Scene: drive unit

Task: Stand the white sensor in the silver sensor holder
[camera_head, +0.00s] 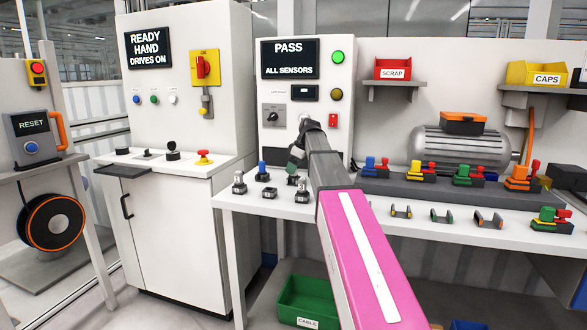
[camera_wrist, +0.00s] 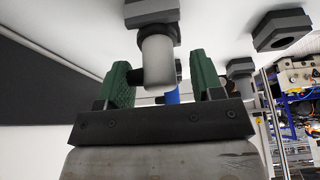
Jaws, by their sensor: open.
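In the wrist view, a pale whitish-grey cylindrical sensor (camera_wrist: 157,62) with a dark side stub is between the green fingers of my gripper (camera_wrist: 164,82). Gaps show on both sides of it. A grey collar or hexagonal base (camera_wrist: 151,12) is at its far end; I cannot tell whether that is a holder. A dark grey hexagonal holder with an open hole (camera_wrist: 282,31) lies to the right. In the head view, my gripper (camera_head: 297,153) is low over the bench among the small sensors and partly hides them. I cannot tell which holder is the silver one.
A blue-topped piece (camera_head: 262,171) and a grey sensor (camera_head: 239,184) stand left of my gripper on the white bench (camera_head: 355,235). Small dark holders (camera_head: 270,193) sit near the front. The tester panel (camera_head: 291,60) reads PASS. Coloured fixtures fill the bench's right side.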

